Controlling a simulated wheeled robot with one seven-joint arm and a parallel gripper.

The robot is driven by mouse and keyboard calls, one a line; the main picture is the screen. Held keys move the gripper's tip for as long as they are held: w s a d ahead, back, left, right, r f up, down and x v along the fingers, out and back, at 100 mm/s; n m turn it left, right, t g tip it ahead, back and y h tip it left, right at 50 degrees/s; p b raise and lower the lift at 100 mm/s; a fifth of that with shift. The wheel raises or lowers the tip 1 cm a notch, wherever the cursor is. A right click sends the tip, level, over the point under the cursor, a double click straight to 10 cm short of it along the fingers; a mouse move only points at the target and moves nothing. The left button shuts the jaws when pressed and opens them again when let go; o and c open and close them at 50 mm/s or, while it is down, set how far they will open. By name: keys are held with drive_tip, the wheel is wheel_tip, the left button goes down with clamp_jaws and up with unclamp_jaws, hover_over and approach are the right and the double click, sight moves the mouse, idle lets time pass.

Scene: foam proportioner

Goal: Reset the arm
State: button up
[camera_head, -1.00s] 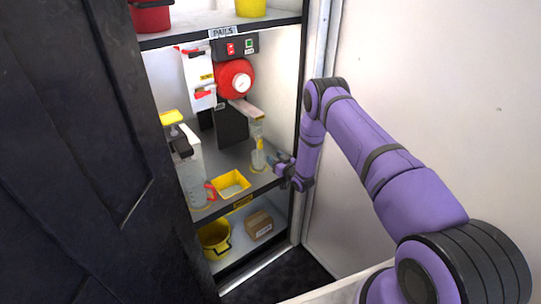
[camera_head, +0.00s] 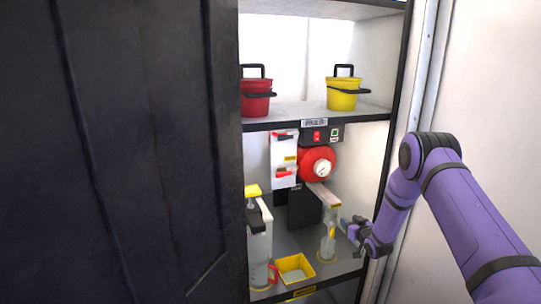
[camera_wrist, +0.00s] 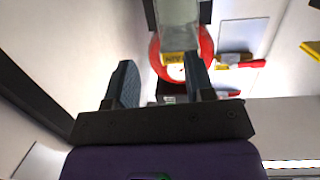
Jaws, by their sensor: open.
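My purple arm reaches in from the right in the head view. Its gripper (camera_head: 348,225) is at the right side of the middle shelf, close beside a clear upright cylinder (camera_head: 328,243) with a yellow base. In the wrist view, my gripper (camera_wrist: 158,62) has its two dark fingers apart, with no object visibly held. A clear, glassy part (camera_wrist: 178,15) lies beyond the fingers at the top of that view. Whether the fingers touch the cylinder cannot be told.
A red round unit with a gauge (camera_head: 318,168) hangs on the cabinet's back wall. A yellow tray (camera_head: 295,268) and a clear jug (camera_head: 260,262) stand left of the cylinder. Red (camera_head: 256,98) and yellow (camera_head: 343,94) pails stand above. A dark door (camera_head: 120,150) fills the left.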

drive_tip(key=s+r+m+g+h, duration=0.15)
drive_tip(key=s+r, duration=0.25)
drive_tip(key=r, duration=1)
drive_tip(key=s+r+g+h, duration=0.2)
drive_tip(key=s+r, duration=0.2)
drive_tip(key=r, duration=1.1)
drive_tip(key=s+r+g, duration=0.2)
drive_tip(key=s+r, duration=0.6)
drive_tip(key=s+r+m+g+h, duration=0.1)
drive_tip(key=s+r, duration=0.3)
drive_tip(key=s, duration=0.6)
drive_tip(key=s+r+m+g, duration=0.1)
drive_tip(key=s+r, duration=0.2)
drive_tip(key=s, duration=0.7)
drive_tip(key=s+a+f+g, duration=0.1)
drive_tip(key=s+a+g, duration=0.1)
drive_tip(key=s, duration=1.9)
drive_tip(key=shift+a+g, duration=0.2)
drive_tip(key=shift+g, duration=0.45)
